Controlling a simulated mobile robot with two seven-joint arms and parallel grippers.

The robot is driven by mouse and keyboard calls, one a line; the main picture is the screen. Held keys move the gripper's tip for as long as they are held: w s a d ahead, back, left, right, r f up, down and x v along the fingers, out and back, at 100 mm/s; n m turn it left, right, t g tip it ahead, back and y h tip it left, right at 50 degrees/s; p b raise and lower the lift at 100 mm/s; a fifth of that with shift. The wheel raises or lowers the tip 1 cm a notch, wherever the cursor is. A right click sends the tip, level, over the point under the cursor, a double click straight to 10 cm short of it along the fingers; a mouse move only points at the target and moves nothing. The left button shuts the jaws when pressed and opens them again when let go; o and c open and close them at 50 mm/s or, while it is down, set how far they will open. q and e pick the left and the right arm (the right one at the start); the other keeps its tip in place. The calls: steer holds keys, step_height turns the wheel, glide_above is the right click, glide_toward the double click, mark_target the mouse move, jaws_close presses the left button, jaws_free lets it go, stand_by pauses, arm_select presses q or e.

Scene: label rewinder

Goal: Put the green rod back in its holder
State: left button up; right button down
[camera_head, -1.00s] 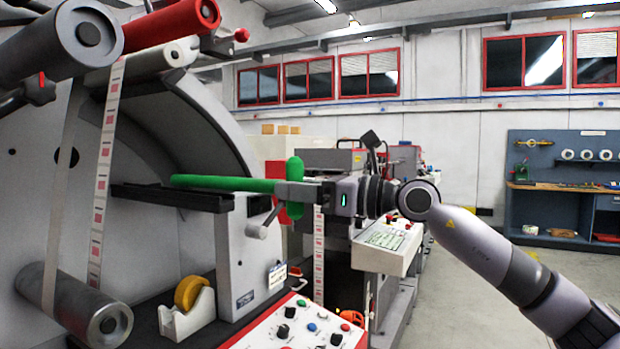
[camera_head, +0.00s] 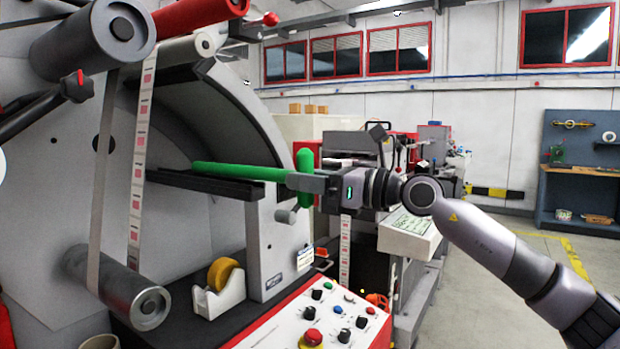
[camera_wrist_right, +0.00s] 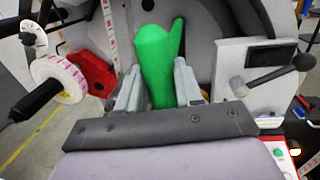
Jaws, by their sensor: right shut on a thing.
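The green rod (camera_head: 240,171), with an upright green crosspiece (camera_head: 305,178) at its near end, lies roughly level in the head view. My right gripper (camera_head: 303,184) is shut on the rod close to the crosspiece. In the right wrist view the green part (camera_wrist_right: 154,62) stands between the two fingers. The rod runs left along and just above a black rail-like bracket (camera_head: 215,186) on the grey machine, which looks like its holder. I cannot tell whether rod and bracket touch. My left gripper is not in view.
The machine's rollers (camera_head: 135,297) and a label web (camera_head: 140,165) are left of the rod. A tape dispenser (camera_head: 218,288) and a control panel (camera_head: 330,318) lie below. A small lever (camera_head: 288,214) hangs just under the gripper. Open floor is at right.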

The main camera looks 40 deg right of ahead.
steer(key=shift+f, duration=0.15)
steer(key=shift+f+b, duration=0.45)
steer(key=shift+b, duration=0.05)
steer(key=shift+f, duration=0.2)
stand_by(0.3)
steer(key=shift+f+b, duration=0.2)
steer(key=shift+b, duration=0.1)
steer(key=c, duration=0.7)
jaws_free()
steer(key=shift+o, duration=0.2)
steer(key=shift+f, duration=0.1)
